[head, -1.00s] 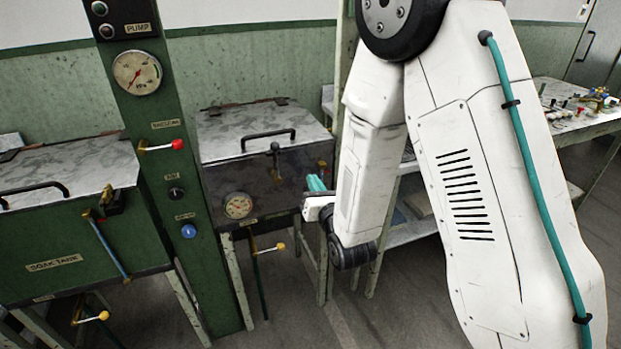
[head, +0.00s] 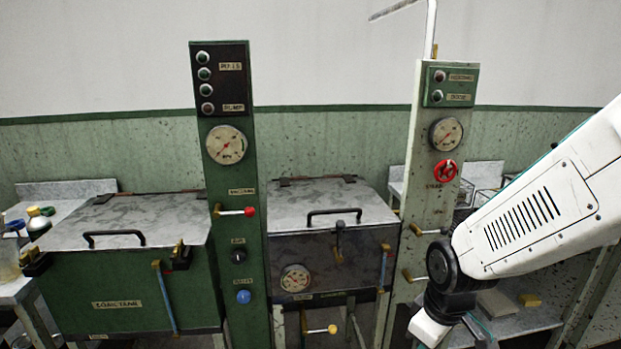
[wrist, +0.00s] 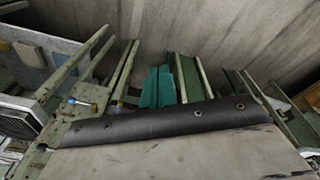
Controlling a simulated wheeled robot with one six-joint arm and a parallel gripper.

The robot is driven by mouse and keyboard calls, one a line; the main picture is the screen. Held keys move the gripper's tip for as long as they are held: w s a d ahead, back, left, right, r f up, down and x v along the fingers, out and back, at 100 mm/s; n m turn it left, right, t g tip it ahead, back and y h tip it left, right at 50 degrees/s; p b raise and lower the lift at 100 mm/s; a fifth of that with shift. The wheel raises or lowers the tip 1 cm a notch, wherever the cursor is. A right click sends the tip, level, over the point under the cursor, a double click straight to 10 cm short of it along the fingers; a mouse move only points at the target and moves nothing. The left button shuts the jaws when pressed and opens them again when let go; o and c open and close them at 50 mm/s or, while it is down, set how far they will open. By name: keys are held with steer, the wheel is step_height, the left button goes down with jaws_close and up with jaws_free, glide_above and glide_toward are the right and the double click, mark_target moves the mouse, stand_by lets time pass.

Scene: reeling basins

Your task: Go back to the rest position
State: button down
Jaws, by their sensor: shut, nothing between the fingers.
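My gripper shows in the wrist view as two teal fingers (wrist: 163,86), side by side and shut with nothing between them. In the head view my white arm comes in from the right edge and bends down at a black joint. The gripper end hangs low at the bottom right, in front of a shelf; its fingertips are hard to make out there. No marker of a rest position shows.
A green soak tank (head: 125,290) stands at left, and a lidded basin (head: 335,250) between the green control post (head: 228,180) and the pale post (head: 427,160). Levers and a red valve wheel (head: 445,170) stick out. A shelf (head: 525,318) stands behind my arm.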

steer(key=s+d+r+m, duration=0.2)
steer(key=s+r+m, duration=0.2)
steer(key=s+r, duration=0.3)
steer(key=s+d+r+m, duration=0.3)
steer(key=s+r, duration=0.5)
steer(key=r, duration=0.2)
steer(key=shift+d+m, duration=0.25)
steer(key=shift+m, duration=0.15)
steer(key=shift+s, duration=0.1)
